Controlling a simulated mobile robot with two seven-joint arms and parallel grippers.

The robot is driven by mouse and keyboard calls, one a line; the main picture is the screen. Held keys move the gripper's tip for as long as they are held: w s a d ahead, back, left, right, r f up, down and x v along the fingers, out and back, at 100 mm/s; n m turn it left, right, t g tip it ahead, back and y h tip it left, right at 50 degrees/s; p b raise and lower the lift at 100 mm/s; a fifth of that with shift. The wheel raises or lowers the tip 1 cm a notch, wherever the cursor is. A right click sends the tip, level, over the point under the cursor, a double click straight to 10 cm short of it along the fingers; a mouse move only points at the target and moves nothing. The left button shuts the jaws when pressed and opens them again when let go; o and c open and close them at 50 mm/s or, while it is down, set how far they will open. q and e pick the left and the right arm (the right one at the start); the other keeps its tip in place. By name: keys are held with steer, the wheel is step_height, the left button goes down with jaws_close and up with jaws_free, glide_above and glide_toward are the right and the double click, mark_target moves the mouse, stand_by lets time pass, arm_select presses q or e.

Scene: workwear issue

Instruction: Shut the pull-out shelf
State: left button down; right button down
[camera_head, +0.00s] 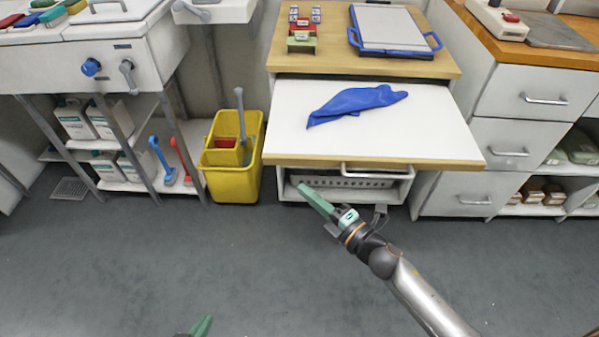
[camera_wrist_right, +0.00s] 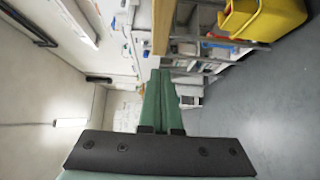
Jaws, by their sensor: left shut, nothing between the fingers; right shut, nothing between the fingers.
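The pull-out shelf (camera_head: 430,125) extends from under the wooden top of a cabinet in the head view. It is a white board with a wooden front edge and a pale handle (camera_head: 375,172) below it. A crumpled blue cloth (camera_head: 352,104) lies on it. My right gripper (camera_head: 304,190) is shut and empty, in front of and below the left part of the shelf's front edge. Its shut green fingers also show in the right wrist view (camera_wrist_right: 161,75), with a wooden edge beside their tips. My left gripper (camera_head: 203,325) is shut; only a green fingertip shows at the bottom edge.
A yellow mop bucket (camera_head: 232,180) stands on the floor left of the cabinet. A blue-rimmed tray (camera_head: 390,28) and small boxes (camera_head: 302,40) are on the cabinet top. Drawers (camera_head: 520,95) stand on the right. The grey floor in front is clear.

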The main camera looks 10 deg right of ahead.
mark_target(288, 163)
arm_select(q)
steer(key=shift+f, duration=0.2)
arm_select(e)
steer(key=shift+w+a, duration=0.15)
steer(key=shift+w, duration=1.55)
steer(key=shift+w+a, duration=0.1)
steer(key=shift+w, duration=1.55)
arm_select(q)
steer(key=shift+s+f+b, duration=0.1)
steer(key=shift+b, duration=0.2)
